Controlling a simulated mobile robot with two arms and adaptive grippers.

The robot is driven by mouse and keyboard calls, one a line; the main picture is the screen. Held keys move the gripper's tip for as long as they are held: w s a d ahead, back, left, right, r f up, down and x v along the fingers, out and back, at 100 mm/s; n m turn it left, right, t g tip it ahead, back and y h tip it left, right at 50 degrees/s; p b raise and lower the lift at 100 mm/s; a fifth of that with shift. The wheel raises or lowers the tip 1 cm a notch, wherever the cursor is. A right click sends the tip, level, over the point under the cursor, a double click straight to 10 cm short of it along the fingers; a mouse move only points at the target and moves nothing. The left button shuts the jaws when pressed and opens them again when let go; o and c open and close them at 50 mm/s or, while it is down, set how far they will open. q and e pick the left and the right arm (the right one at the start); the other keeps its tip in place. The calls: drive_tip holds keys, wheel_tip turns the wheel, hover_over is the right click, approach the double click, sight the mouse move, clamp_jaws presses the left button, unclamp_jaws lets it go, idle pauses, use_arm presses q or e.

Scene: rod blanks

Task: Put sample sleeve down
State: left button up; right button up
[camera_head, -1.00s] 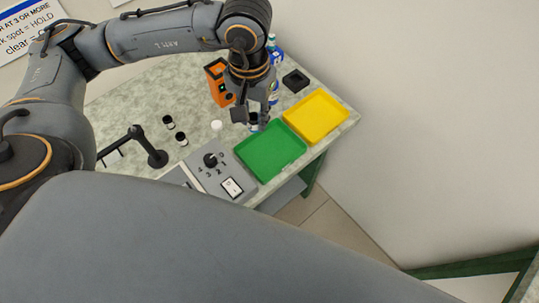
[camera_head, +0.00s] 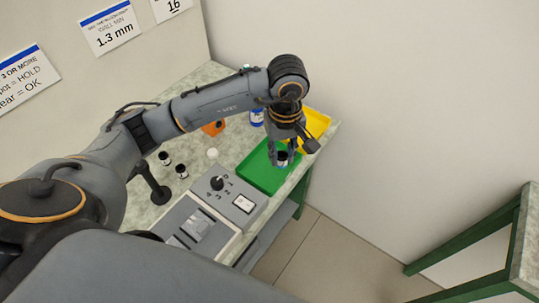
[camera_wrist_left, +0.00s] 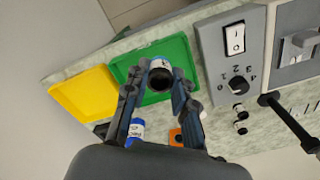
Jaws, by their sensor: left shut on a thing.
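The sample sleeve (camera_wrist_left: 160,75) is a short dark cylinder with a white band, and it also shows in the head view (camera_head: 283,158). My left gripper (camera_head: 285,151) is shut on it, with a finger on each side in the left wrist view (camera_wrist_left: 157,84). The sleeve is over the green tray (camera_head: 260,181); I cannot tell whether it touches the tray floor. The green tray also shows behind the sleeve in the left wrist view (camera_wrist_left: 184,58). My right gripper is not in view.
A yellow tray (camera_head: 318,124) stands beyond the green one. A grey control box (camera_head: 245,205) with a knob and switch stands nearer. Two small dark sleeves (camera_head: 181,171), a white round item (camera_head: 212,154), a blue bottle (camera_head: 257,117) and an orange device (camera_head: 213,128) are on the bench.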

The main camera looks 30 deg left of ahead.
use_arm(q)
drive_tip(key=w+a+f, duration=0.1)
drive_tip(key=w+a+f+p, duration=0.1)
drive_tip(key=a+f, duration=0.1)
drive_tip(key=w+a+f, duration=0.1)
drive_tip(key=f, duration=0.1)
drive_tip(key=shift+w+a+f, duration=0.1)
drive_tip(key=shift+a+f, duration=0.05)
drive_tip(key=shift+a, duration=0.1)
drive_tip(key=shift+w+a+f+p, duration=0.25)
drive_tip(key=shift+a+f+p, duration=0.1)
drive_tip(key=shift+f, duration=0.2)
wheel_tip(320, 180, down, 3)
drive_tip(key=shift+a+p, duration=0.1)
drive_tip(key=shift+p, duration=0.7)
drive_tip(key=shift+w+f, duration=0.1)
drive_tip(key=shift+f, duration=0.1)
drive_tip(key=shift+f+b, duration=0.25)
drive_tip(key=shift+b, duration=0.1)
drive_tip(key=o, duration=0.8)
drive_tip(key=shift+r, duration=0.1)
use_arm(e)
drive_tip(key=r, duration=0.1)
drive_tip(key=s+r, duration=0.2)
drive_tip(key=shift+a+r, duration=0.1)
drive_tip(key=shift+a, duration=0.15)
